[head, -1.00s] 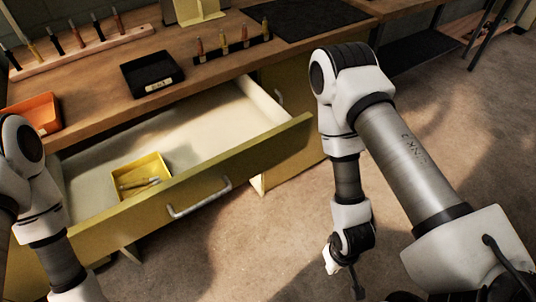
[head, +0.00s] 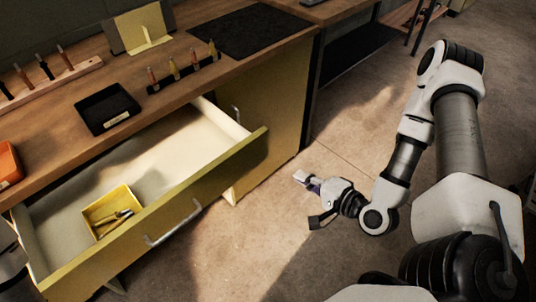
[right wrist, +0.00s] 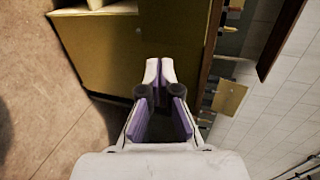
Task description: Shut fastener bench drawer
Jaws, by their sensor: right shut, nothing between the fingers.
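The fastener bench drawer (head: 170,209) is pulled well out of the wooden bench (head: 190,80). Its yellow-green front carries a silver bar handle (head: 174,222). Inside lies a yellow tray (head: 112,212) with a few small tools. My right gripper (head: 300,177) is shut and empty, held over the floor to the right of the drawer front and apart from it. In the right wrist view my right gripper (right wrist: 152,70) points at a yellow-green bench panel (right wrist: 110,52). My left gripper is not in view.
On the bench top are a black bin (head: 107,108), an orange bin (head: 8,163), tool racks and a dark mat (head: 248,30). A yellow bracket (head: 143,28) stands at the back. The floor (head: 260,235) before the drawer is clear.

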